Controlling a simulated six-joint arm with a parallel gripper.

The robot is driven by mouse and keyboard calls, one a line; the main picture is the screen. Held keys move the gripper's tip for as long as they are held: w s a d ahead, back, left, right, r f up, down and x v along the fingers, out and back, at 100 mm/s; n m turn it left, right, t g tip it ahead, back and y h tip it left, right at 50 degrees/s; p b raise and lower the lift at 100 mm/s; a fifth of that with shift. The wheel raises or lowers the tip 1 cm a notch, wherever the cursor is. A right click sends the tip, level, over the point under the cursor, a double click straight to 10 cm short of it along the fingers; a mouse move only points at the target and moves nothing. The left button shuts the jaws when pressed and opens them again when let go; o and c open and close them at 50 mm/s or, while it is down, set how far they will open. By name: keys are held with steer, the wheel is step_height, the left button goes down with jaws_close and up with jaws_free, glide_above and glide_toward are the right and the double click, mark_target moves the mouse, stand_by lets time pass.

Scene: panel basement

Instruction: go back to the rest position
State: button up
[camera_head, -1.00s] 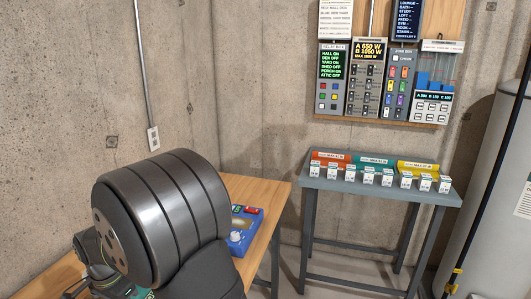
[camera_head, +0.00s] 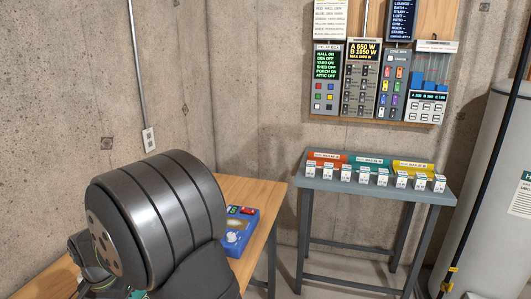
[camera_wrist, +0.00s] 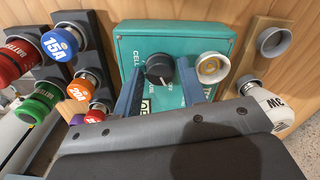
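My arm is folded large in the lower left of the head view, and its bulk hides my gripper there. In the wrist view my gripper (camera_wrist: 160,88) shows two blue-grey fingers, apart with a gap between them. Beyond them is a teal box (camera_wrist: 140,40) with a black knob (camera_wrist: 160,68), which appears between the fingers in the picture. I cannot tell whether the fingers touch the box. I see nothing held.
The wrist view also shows round coloured caps, including a blue one marked 15A (camera_wrist: 60,45). In the head view, a blue device (camera_head: 238,235) lies on the wooden bench (camera_head: 255,190). A grey table (camera_head: 400,187) holds coloured bins. Control panels (camera_head: 362,80) hang above; a tank (camera_head: 490,180) stands right.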

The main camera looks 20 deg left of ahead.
steer(key=n, duration=0.5)
steer(key=shift+n, duration=0.4)
stand_by(0.4)
